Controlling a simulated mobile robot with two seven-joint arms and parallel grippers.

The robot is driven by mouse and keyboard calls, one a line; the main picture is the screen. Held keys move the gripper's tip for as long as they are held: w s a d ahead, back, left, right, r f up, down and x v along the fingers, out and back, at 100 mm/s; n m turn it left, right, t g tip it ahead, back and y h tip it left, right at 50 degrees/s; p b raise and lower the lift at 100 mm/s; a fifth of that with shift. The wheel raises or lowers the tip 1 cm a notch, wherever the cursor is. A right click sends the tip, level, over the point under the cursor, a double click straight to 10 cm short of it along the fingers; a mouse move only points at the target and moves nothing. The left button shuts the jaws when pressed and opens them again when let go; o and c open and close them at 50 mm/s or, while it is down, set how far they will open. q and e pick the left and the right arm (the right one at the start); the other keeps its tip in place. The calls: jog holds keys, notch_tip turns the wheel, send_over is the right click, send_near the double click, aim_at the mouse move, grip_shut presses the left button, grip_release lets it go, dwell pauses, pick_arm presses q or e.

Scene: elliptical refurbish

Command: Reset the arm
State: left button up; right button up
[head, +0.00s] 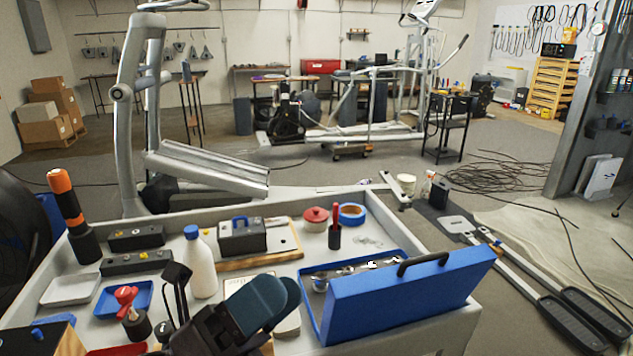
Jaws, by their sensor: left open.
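My left gripper (274,294) reaches in at the bottom middle of the head view, black with dark teal rounded finger pads. It is open, and I see nothing held between the fingers. It is in front of the grey worktop (380,220), between the white bottle (200,265) and the open blue case (400,300). It hides part of the worktop's front. My left arm is mostly out of the frame. My right arm and gripper do not show.
Close around the gripper are a red-knobbed tool (126,298) and a blue tray (112,302). An elliptical frame (200,165) stands behind; pedal arms (530,280) lie right.

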pick_arm(q)
jog(key=w+a+f+n+t+y, duration=0.2)
jog(key=a+f+n+t+y, duration=0.1)
jog(key=a+f+n+y, duration=0.75)
jog(key=w+a+f+n+t+y, duration=0.1)
jog(key=a+f+n+t+y, duration=0.2)
jog(key=a+f+n+y, duration=0.7)
jog(key=s+a+f+n+g+y, duration=0.1)
jog(key=s+f+n+g, duration=0.65)
jog(key=s, duration=0.45)
jog(key=s+a+f+n+g+y, duration=0.2)
jog(key=s+f+n+g, duration=0.5)
jog(key=s+n, duration=0.3)
jog(key=w+f+m+t+h+p, duration=0.1)
jog(key=w+f+t, duration=0.3)
jog(key=w+t, duration=0.4)
jog(key=shift+w+d+f+m+t+p, duration=0.3)
jog(key=shift+t+p, duration=0.15)
jog(key=shift+p, duration=0.2)
jog(key=shift+h, duration=0.25)
